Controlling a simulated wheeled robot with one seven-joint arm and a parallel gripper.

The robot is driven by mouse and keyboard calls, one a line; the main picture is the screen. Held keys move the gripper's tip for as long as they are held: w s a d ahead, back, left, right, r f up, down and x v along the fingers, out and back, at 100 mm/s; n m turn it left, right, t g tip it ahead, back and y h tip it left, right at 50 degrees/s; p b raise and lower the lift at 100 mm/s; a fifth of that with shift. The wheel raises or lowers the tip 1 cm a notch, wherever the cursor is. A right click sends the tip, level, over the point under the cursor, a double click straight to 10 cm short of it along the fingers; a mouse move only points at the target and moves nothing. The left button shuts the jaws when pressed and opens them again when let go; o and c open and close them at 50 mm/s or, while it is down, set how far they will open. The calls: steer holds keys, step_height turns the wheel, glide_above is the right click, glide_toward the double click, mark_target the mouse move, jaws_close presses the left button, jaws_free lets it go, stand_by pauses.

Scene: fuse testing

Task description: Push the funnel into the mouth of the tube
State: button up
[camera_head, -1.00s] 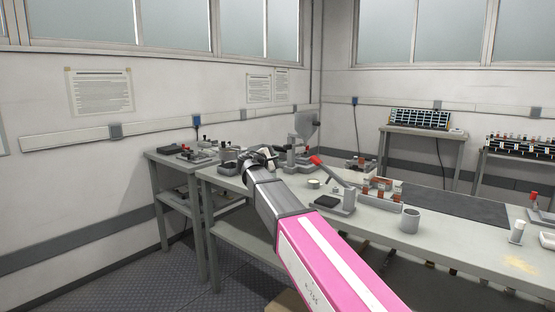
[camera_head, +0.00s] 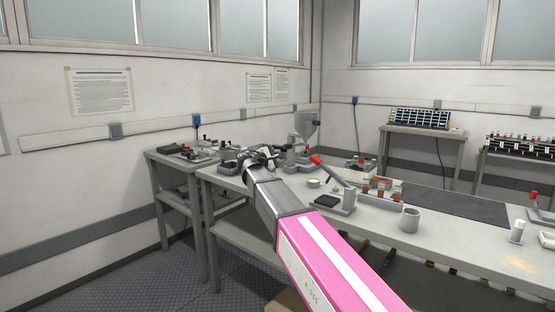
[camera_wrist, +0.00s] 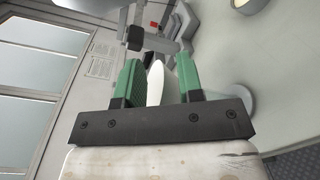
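A grey funnel-shaped piece (camera_head: 303,124) stands up on a bench-top device at the far left part of the long bench. My gripper (camera_wrist: 160,78) has two green fingers that are apart. A pale, pointed piece (camera_wrist: 155,84) shows between them, closer to the left finger, with a gap to the right finger; I cannot tell whether it is the funnel's edge. In the head view my gripper (camera_head: 262,155) is small and dark, just left of the device. The tube's mouth cannot be made out.
A red-handled lever press (camera_head: 340,190), a grey cup (camera_head: 410,220) and a small round dish (camera_head: 313,183) stand on the long bench to the right of my gripper. A side bench (camera_head: 165,157) with small devices is at the left. A dark mat (camera_head: 455,205) lies clear.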

steer(key=v, duration=1)
steer(key=shift+s+a, duration=0.25)
steer(key=shift+s, duration=0.05)
